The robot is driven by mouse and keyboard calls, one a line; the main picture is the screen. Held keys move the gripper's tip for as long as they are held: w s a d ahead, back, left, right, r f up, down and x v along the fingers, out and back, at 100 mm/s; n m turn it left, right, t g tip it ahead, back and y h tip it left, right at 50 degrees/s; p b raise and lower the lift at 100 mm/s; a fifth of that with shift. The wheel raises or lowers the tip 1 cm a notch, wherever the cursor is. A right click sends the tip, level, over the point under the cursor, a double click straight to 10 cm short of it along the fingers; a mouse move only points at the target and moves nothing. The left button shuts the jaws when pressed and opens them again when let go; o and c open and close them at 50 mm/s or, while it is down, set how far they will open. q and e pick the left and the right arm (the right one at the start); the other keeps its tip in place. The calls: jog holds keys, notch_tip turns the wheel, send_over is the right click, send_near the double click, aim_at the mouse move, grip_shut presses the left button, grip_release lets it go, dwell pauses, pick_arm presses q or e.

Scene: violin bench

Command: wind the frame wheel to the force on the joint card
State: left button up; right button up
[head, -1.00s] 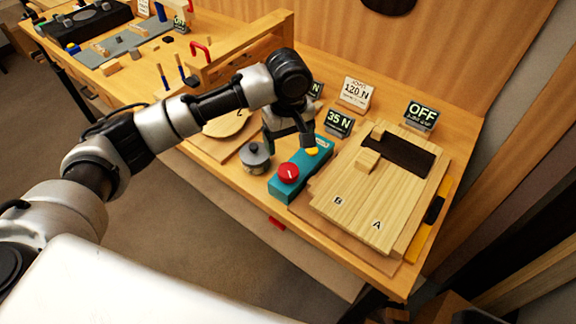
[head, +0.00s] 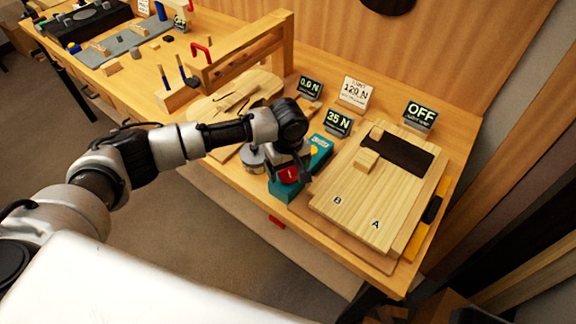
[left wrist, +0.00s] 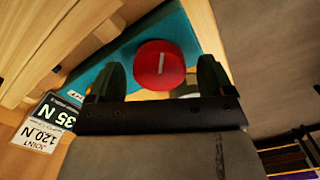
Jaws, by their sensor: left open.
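A red round knob (head: 288,174) with a white mark sits on a teal box (head: 319,153). My open left gripper (head: 290,180) is over it. In the left wrist view the red knob (left wrist: 160,65) shows between the two fingers (left wrist: 161,72); I cannot tell whether they touch it. A grey wheel (head: 251,157) stands just left of the box, partly hidden by my gripper. I cannot tell which of the two is the frame wheel. The joint card (head: 354,93) reads 120 N and also shows in the wrist view (left wrist: 36,138). My right gripper is out of view.
One display (head: 310,87) reads 0.0 N, another (head: 338,123) 35 N, a third (head: 419,115) OFF. Wooden plates marked A and B (head: 358,205) lie to the right. A violin-shaped body (head: 215,107) and wooden frame (head: 240,60) stand behind the wheel.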

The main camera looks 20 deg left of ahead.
pick_arm(q)
jog(key=c, duration=0.9)
jog(key=shift+r+m+p, duration=0.25)
jog(key=shift+m+p, duration=0.55)
jog(key=shift+p, duration=0.45)
jog(key=shift+m+p, duration=1.2)
jog(key=shift+p, duration=0.05)
jog(key=m+p, duration=0.2)
jog(key=m, duration=0.1)
jog(key=shift+f+m+p, duration=0.15)
jog(key=shift+m+p, duration=0.55)
jog(key=shift+m, duration=0.7)
jog(key=o, duration=0.9)
